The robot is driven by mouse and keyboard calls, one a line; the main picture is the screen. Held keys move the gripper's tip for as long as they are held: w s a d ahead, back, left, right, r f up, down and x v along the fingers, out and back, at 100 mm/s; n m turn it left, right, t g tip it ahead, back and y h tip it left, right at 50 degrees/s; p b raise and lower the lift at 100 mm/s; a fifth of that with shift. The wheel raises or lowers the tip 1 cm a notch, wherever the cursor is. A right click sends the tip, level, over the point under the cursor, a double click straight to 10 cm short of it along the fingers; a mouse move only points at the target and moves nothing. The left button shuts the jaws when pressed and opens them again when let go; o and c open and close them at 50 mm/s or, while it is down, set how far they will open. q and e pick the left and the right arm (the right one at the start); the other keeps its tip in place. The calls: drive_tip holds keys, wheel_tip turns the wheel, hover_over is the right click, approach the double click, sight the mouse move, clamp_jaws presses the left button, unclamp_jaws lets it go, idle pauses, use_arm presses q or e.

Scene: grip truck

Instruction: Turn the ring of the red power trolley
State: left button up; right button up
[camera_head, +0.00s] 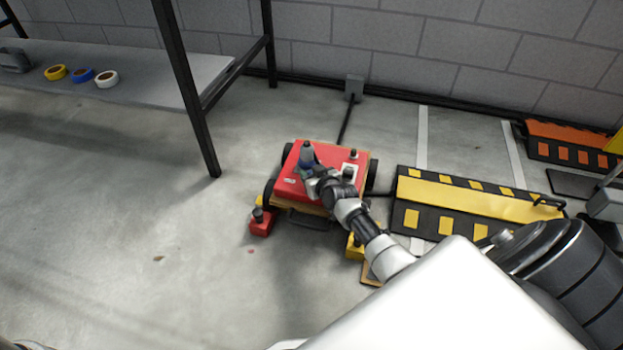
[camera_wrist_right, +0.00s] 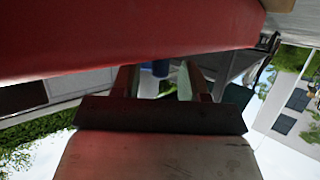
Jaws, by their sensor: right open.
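The red power trolley (camera_head: 325,192) stands on the floor in the middle of the head view. A grey upright connector (camera_head: 306,150) rises from its top at the left, with a dark blue band, seemingly the ring (camera_head: 306,164), low on it. My right gripper (camera_head: 310,174) is low over the trolley top, right at the connector, and partly hides its base. In the right wrist view my gripper (camera_wrist_right: 163,82) is open, with a small blue part (camera_wrist_right: 160,68) between and beyond the fingers. I cannot tell whether they touch it.
A black post (camera_head: 355,153) and a white-based knob (camera_head: 349,171) stand on the trolley top. A yellow-and-black cable ramp (camera_head: 470,198) lies to the right.

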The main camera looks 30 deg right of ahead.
drive_tip(key=shift+w, duration=0.2)
clamp_jaws()
idle(0.3)
